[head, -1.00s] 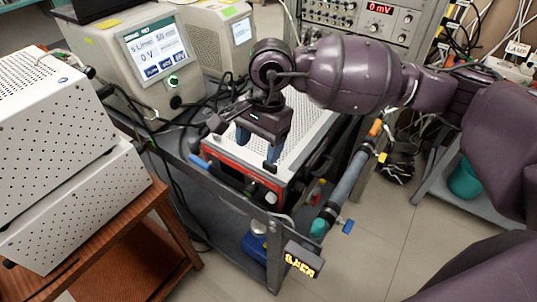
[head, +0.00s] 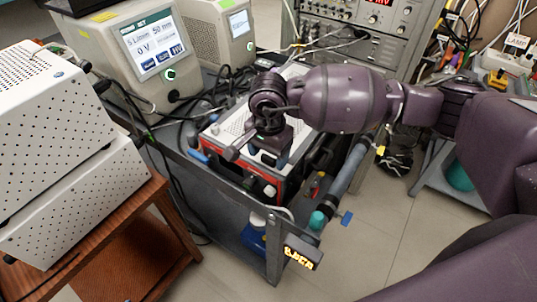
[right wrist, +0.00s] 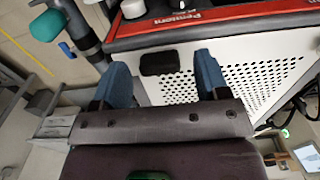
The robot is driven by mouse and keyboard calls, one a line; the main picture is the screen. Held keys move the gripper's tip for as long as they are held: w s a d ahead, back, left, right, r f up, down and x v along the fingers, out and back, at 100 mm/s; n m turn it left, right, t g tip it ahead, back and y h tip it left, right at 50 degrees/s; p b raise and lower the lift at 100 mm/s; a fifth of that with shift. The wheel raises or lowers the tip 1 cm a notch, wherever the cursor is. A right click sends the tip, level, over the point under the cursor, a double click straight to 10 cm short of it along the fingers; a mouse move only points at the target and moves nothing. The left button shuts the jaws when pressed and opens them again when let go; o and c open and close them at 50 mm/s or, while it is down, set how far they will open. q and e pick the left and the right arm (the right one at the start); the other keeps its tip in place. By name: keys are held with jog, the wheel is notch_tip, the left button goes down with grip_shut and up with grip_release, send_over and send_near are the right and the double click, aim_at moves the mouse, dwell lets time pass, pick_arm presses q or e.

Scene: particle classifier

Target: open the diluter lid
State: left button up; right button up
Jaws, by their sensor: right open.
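The diluter is a box with a red front panel (head: 228,164) and a white perforated lid (head: 232,124), on a grey cart in the head view. In the right wrist view the white lid (right wrist: 260,84) fills the middle, with a small black handle (right wrist: 162,63) near its red-edged front (right wrist: 215,20). My right gripper (head: 270,160) is over the front part of the lid. In the right wrist view its blue fingers are apart, with the black handle between them in the picture; I cannot tell whether they touch it. My arm hides part of the lid. My left gripper is not in view.
An instrument with a lit screen (head: 152,45) stands behind the diluter, with cables beside it. A white perforated box (head: 55,120) is on a brown table at left. A grey tube (head: 350,168) runs along the cart's right side.

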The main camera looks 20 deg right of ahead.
jog(key=shift+f, duration=0.4)
jog(key=shift+r, duration=0.1)
grip_shut()
